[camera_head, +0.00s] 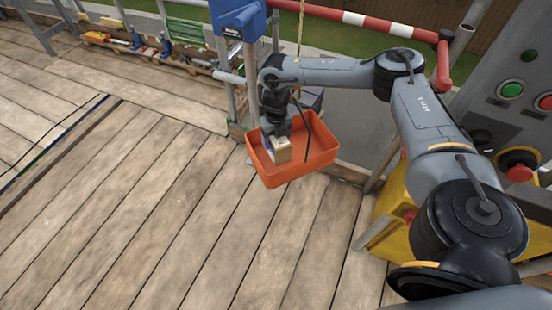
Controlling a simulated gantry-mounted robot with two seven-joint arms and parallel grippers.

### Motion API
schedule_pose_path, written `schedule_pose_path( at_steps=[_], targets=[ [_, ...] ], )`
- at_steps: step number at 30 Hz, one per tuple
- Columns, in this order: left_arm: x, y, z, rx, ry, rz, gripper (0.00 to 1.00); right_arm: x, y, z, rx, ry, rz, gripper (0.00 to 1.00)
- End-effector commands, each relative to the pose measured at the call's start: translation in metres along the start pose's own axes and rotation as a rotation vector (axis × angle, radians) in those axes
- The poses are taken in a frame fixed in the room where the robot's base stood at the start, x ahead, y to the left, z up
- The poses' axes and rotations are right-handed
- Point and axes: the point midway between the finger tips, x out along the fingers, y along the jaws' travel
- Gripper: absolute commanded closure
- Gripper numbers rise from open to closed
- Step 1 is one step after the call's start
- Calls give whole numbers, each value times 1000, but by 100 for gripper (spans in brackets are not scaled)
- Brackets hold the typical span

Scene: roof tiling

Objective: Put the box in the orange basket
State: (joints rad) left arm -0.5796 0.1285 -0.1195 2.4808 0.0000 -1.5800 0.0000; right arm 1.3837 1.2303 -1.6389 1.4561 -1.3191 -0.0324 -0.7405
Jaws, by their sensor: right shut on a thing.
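The box (281,152) is small and light brown cardboard. It shows inside the outline of the orange basket (300,172), towards its left side. I cannot tell whether the box touches the basket's floor. My right gripper (276,141) reaches down over the basket from above and is shut on the box. The arm partly hides the basket's back rim and inside. My left gripper is not in view.
A control panel with a green button (511,89) and a red stop button (519,173) stands at the right. A red and white rail (352,18) runs behind the basket. The plank floor (150,220) in front is clear.

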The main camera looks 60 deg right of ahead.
Motion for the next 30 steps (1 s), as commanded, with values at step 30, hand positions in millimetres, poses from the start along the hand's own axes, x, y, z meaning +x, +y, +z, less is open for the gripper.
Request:
schedule_pose_path(
  at_steps=[30],
  targets=[
    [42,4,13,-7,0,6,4,105,0,0,0,-1,0,88]
  ],
)
